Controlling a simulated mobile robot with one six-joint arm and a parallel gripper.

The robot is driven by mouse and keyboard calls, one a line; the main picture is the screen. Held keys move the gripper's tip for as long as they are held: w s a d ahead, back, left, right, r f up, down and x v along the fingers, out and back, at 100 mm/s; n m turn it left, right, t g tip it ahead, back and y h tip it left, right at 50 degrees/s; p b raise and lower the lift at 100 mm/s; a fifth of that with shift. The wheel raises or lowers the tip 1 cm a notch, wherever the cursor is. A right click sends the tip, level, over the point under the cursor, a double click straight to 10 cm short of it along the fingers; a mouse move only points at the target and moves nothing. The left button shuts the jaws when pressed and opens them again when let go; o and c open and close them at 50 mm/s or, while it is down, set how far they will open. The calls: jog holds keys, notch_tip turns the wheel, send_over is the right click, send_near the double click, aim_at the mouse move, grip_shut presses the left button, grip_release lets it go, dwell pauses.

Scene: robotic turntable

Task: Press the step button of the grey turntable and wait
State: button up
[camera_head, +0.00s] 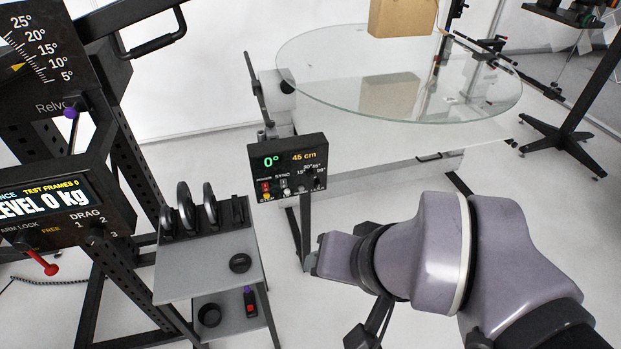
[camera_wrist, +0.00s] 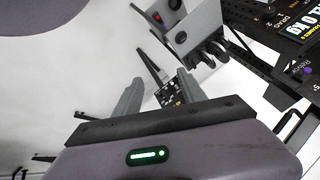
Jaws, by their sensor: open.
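The turntable's glass disc (camera_head: 330,75) is at the back, with a brown cardboard box (camera_head: 403,18) standing on it. In front of it is a black control panel (camera_head: 288,150) reading 0° and 45 cm. A small yellow button (camera_head: 267,196) sits at its lower left above a label that seems to read STEP. My gripper (camera_head: 312,258) is below and slightly right of the panel, apart from it. In the wrist view my gripper (camera_wrist: 155,86) is open and empty, and the panel (camera_wrist: 170,97) shows between its fingers, partly hidden.
A grey stand (camera_head: 205,262) with black plates and a lens cap is left of the panel. A black rack (camera_head: 60,200) with a level display and red-knobbed lever fills the left edge. A black tripod stand (camera_head: 560,140) is at the right. White floor is open between.

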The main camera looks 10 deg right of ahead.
dwell(0.3)
grip_shut()
dwell(1.3)
jog(key=shift+a, duration=0.1)
